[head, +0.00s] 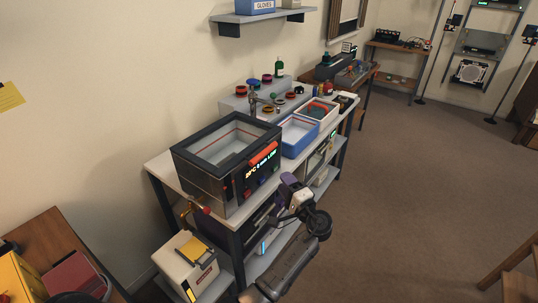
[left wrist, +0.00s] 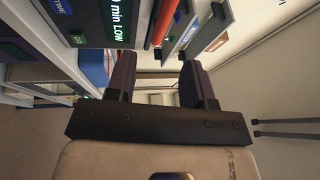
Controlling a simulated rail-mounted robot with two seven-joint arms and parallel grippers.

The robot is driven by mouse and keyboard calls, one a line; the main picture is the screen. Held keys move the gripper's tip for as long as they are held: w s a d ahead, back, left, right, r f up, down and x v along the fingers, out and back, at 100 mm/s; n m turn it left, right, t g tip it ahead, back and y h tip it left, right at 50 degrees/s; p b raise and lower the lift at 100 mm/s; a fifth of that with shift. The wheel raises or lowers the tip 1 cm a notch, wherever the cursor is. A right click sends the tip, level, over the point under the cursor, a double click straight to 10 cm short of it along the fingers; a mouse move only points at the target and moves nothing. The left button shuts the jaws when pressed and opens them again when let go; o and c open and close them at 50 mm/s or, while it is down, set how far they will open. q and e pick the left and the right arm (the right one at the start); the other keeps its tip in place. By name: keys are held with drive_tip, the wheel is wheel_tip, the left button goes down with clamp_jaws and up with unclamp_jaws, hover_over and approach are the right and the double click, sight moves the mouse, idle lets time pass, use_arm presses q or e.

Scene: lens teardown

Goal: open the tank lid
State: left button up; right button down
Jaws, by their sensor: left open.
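The tank (head: 218,190) is a grey box with a dark-framed top on the near end of the bench. Its lid (head: 196,142) lies flat on top, and a pale interior shows through the middle. An orange-red handle (head: 263,153) runs along the lid's front edge, above the lit panel. My left gripper (head: 289,181) is open and empty in front of the tank's right front corner, apart from the handle. In the left wrist view its two dark fingers (left wrist: 160,78) are spread, with the orange handle (left wrist: 164,22) beyond them. My right gripper is not in view.
A blue tray (head: 287,148) and a white tray (head: 303,112) stand right of the tank. Coloured rings lie on a raised block (head: 242,103) behind. A white box (head: 177,268) sits low at the left. The floor (head: 410,180) on the right is clear.

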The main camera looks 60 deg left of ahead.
sight(264, 153)
use_arm(q)
drive_tip(key=shift+m, duration=0.6)
drive_tip(key=a+r, duration=0.1)
drive_tip(key=a, duration=0.3)
drive_tip(key=a+r, duration=0.1)
drive_tip(key=a, duration=0.4)
drive_tip(key=a+r+b, duration=0.1)
drive_tip(key=a, duration=0.3)
drive_tip(key=shift+w+a+r, duration=0.15)
drive_tip(key=shift+w+a, duration=0.1)
drive_tip(key=shift+w, duration=0.05)
clamp_jaws()
